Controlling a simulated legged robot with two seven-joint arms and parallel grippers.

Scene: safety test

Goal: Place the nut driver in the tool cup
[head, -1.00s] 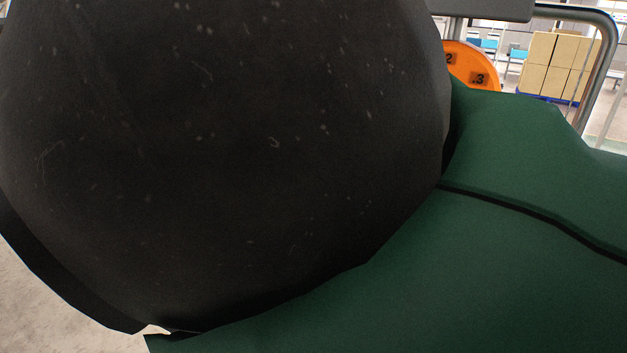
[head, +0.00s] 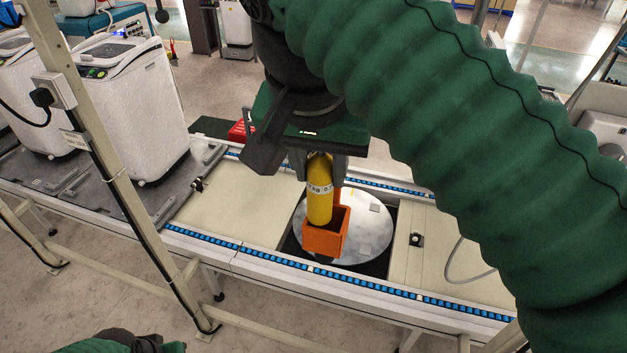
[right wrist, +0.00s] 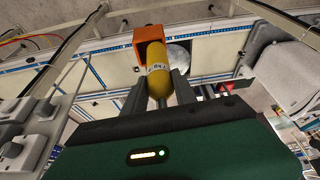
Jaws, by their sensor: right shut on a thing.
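The nut driver has a thick yellow handle (head: 319,200) with a pale printed band. It hangs nearly upright below my right gripper (head: 319,168), which is shut on its upper part. The tool cup (head: 324,241) is a square orange box on a round metal plate. The driver's lower end is at the cup's mouth; how far inside it reaches, I cannot tell. In the right wrist view, the yellow handle (right wrist: 158,70) lies between my fingers (right wrist: 158,92), its far end overlapping the orange cup (right wrist: 148,33). Part of my left arm shows at the bottom left; its jaws are not clear.
The round metal plate (head: 372,230) sits in a gap in the conveyor line between beige panels (head: 235,210). White appliances (head: 128,100) stand on the left. A slanted metal post (head: 100,160) crosses the left foreground. A red bin (head: 238,131) is behind.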

